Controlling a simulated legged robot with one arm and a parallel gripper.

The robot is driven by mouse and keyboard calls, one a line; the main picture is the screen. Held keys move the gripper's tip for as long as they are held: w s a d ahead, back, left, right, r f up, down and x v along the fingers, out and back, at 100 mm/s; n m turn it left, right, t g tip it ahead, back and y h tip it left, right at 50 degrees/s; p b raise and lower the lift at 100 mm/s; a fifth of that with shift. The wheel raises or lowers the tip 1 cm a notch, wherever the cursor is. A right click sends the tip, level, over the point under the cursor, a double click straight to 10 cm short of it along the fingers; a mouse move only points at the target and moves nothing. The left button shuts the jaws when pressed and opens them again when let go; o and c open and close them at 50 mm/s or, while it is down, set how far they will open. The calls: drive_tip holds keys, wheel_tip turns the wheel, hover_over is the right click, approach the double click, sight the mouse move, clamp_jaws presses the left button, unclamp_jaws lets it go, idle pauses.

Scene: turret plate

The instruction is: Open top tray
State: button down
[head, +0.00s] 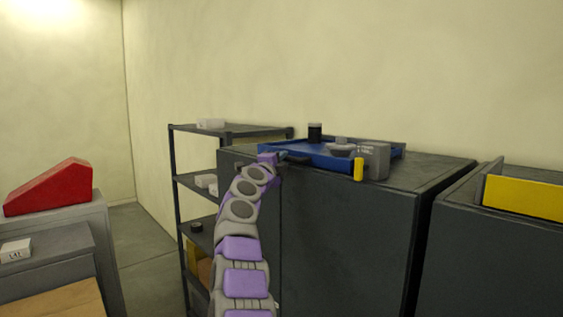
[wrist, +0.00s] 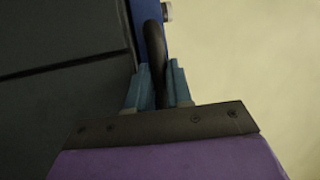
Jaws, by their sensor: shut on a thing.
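A blue tray (head: 315,159) lies on top of a dark grey cabinet (head: 345,215) in the head view. A dark handle (head: 296,159) sticks out from the tray's near left side. My gripper (head: 282,156) is at this handle, at the cabinet's left top edge. In the wrist view my gripper (wrist: 158,85) has its two blue-grey fingers shut on the dark curved handle (wrist: 154,50). The blue tray edge (wrist: 140,12) shows just beyond it.
A shelf rack (head: 176,180) stands behind to the left. A red wedge (head: 50,187) sits on a grey cabinet at far left. Floor (head: 145,240) shows between them.

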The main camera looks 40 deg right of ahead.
drive_tip(key=shift+f, duration=0.15)
drive_tip(key=s+a+b, duration=0.1)
drive_tip(key=a+b, duration=0.3)
drive_tip(key=a, duration=1.3)
drive_tip(key=shift+s+a+f+b, duration=0.15)
drive_tip(key=shift+s+a+b, duration=0.05)
drive_tip(key=shift+a+b, duration=0.2)
drive_tip(key=c, duration=1.4)
unclamp_jaws()
drive_tip(key=shift+o, duration=0.5)
drive_tip(key=b+v, duration=0.2)
drive_tip(key=v, duration=1.5)
drive_tip(key=shift+a+b, duration=0.15)
drive_tip(key=shift+b, duration=0.15)
